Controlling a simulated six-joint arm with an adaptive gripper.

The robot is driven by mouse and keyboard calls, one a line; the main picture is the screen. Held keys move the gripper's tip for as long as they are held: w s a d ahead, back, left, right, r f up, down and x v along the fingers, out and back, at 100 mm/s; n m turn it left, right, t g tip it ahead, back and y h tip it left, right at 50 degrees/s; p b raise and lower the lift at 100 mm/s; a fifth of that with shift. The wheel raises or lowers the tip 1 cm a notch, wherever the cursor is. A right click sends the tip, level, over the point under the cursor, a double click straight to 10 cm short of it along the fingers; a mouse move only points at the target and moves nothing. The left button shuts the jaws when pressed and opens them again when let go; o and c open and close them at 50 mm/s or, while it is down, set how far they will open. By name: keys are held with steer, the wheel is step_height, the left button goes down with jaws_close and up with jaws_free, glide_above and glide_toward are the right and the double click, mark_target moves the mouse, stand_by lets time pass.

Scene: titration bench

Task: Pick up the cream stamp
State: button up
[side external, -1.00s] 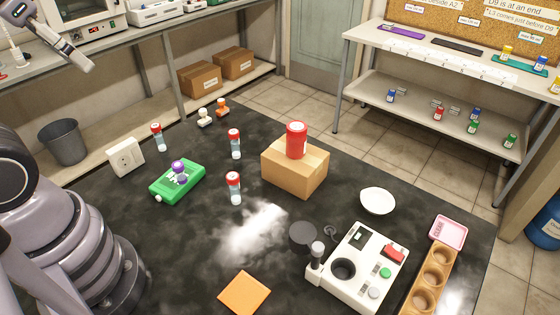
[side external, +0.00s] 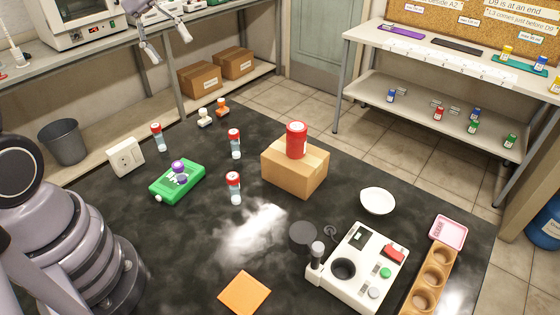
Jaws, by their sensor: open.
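The cream stamp (side external: 204,117) stands upright near the back edge of the black bench, just left of an orange stamp (side external: 222,107). It is small and fully visible, and nothing touches it. My gripper (side external: 168,52) is at the top of the picture, up and to the left of the cream stamp and well clear of it. Its two fingers are spread and point down, with nothing between them.
Several red-capped vials stand nearby, one (side external: 157,137) to the left and one (side external: 234,143) in front right. A white socket box (side external: 125,157), a green device (side external: 177,181) and a cardboard box (side external: 295,170) with a red jar (side external: 296,140) stand on the black bench (side external: 110,215).

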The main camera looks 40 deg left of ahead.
steer(key=w+a+f+n+t+h, duration=0.55)
steer(key=w+a+f+n, duration=0.6)
steer(key=a+f, duration=0.3)
steer(key=a+f+n+t+y, duration=0.1)
steer(key=a+f+n+t, duration=0.35)
steer(key=a+f, duration=0.35)
steer(key=n+t+y, duration=0.4)
steer(key=n+t, duration=0.1)
steer(key=n, duration=0.1)
glide_toward(203, 110)
steer(key=s, duration=0.2)
steer(key=s+a, duration=0.1)
steer(key=shift+s+r, duration=0.2)
steer(key=shift+r, duration=0.2)
steer(key=shift+a+f, duration=0.1)
steer(key=shift+f, duration=0.2)
steer(key=x, duration=0.8)
steer(key=shift+w+f, duration=0.1)
steer(key=shift+w, duration=0.05)
steer(key=x, duration=0.5)
steer(key=shift+w+f, duration=0.15)
steer(key=shift+f, duration=0.2)
steer(key=shift+c, duration=0.2)
